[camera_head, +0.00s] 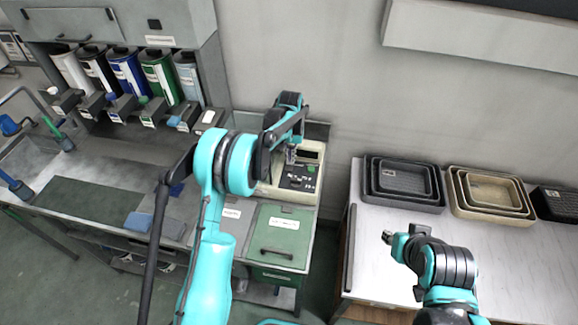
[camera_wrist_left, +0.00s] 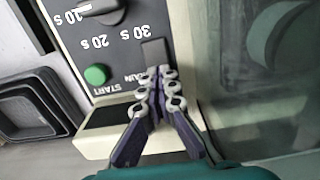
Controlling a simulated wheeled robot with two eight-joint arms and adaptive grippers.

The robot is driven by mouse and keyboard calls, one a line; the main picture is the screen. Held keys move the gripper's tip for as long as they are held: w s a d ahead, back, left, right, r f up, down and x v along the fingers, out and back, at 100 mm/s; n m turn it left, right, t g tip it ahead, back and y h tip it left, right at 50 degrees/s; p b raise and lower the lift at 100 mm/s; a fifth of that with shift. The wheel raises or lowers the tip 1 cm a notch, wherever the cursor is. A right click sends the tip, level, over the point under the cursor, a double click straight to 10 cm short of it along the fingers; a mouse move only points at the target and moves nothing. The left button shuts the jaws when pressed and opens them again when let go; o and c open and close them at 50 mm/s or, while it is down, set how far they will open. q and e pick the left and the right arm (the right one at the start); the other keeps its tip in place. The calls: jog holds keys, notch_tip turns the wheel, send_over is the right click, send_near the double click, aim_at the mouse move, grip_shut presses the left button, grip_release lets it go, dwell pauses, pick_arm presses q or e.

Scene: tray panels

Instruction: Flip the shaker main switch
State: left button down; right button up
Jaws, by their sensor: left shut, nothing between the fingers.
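The shaker (camera_head: 309,150) is a beige box with a dark control panel at the right end of the left bench. In the left wrist view its panel (camera_wrist_left: 140,62) appears upside down. In the head view the left gripper (camera_head: 291,155) is over the panel, partly hidden by my arm. My right gripper (camera_head: 388,237) is small and unclear above the right table.
A green START button (camera_wrist_left: 96,74) and a timer dial (camera_wrist_left: 103,8) lie close to the switch. A glassy cover (camera_wrist_left: 265,70) borders the panel. Nested dark trays (camera_head: 402,182) and beige trays (camera_head: 490,193) stand on the right table. Colored canisters (camera_head: 125,75) line the dispenser.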

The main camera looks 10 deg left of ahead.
pick_arm(q)
jog(key=shift+r+p, duration=1.8)
jog(key=shift+r, duration=1.65)
jog(key=shift+s+r, duration=0.1)
jog(key=shift+r, duration=0.05)
jog(key=s+a+r+t+b, duration=0.2)
jog(key=s+r+t+b, duration=0.4)
jog(key=s, duration=0.9)
jog(key=s+a+f+b, duration=0.1)
jog(key=s+f+b, duration=0.2)
jog(key=s, duration=0.6)
jog(key=s+f+t+b, duration=0.1)
jog(key=s+f+b, duration=0.2)
jog(key=s, duration=0.6)
jog(key=shift+a+b, duration=0.4)
jog(key=shift+b, duration=0.2)
